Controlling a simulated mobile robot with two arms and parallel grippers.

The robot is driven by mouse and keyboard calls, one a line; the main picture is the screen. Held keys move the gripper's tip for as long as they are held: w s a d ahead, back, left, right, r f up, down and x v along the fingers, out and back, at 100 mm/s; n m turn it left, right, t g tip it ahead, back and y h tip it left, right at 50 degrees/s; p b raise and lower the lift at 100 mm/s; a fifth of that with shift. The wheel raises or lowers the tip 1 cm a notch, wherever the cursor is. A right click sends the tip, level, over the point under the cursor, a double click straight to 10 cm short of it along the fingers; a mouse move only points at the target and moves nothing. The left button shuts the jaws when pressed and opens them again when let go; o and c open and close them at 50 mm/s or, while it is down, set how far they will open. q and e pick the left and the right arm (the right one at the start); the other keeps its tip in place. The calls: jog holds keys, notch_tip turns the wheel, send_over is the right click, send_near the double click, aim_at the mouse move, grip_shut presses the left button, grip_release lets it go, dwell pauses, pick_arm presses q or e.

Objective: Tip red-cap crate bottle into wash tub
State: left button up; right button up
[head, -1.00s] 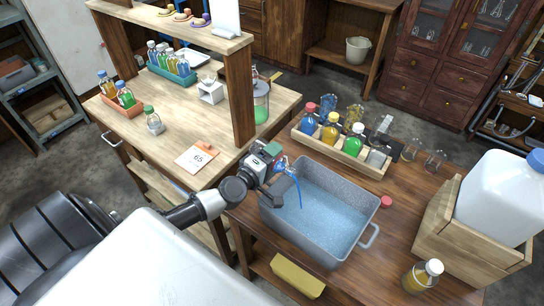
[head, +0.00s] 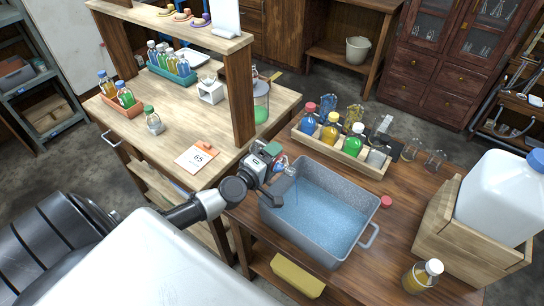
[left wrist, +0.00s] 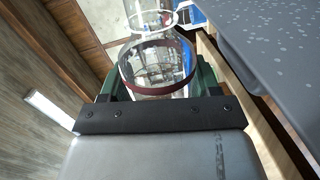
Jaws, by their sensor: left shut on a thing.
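My left gripper (head: 272,172) is shut on a clear glass bottle (head: 288,169) and holds it tipped at the left rim of the grey wash tub (head: 345,187). In the left wrist view the bottle (left wrist: 157,68) has a dark red band and sits between green jaws; it looks clear and mostly empty. Shallow blue liquid covers the tub floor. A loose red cap (head: 386,202) lies on the table right of the tub. The wooden crate (head: 340,153) behind the tub holds several bottles, one blue with a red cap (head: 309,113). My right gripper is out of view.
A large white jug (head: 500,195) stands in a wooden box at the right. A yellow bottle (head: 422,276) with a white cap stands at the front right. Clear glasses (head: 411,148) stand beyond the tub.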

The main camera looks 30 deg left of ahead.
pick_arm(q)
jog(key=shift+d+r+m+p, duration=0.2)
jog(key=shift+r+m+p, duration=0.4)
jog(key=shift+p, duration=0.5)
jog(key=shift+f, duration=0.1)
dwell(0.5)
jog(key=f+n+b, duration=0.1)
jog(key=b, duration=0.1)
jog(key=f+n+b, duration=0.1)
jog(key=b, duration=0.1)
jog(key=shift+a, duration=0.3)
jog(key=shift+a+f+n, duration=0.15)
jog(key=shift+n, duration=0.85)
jog(key=shift+w+n+h+b, duration=0.1)
jog(key=shift+n+h+b, duration=0.2)
jog(key=shift+b, duration=0.3)
jog(key=shift+n, duration=0.4)
jog(key=shift+n, duration=0.3)
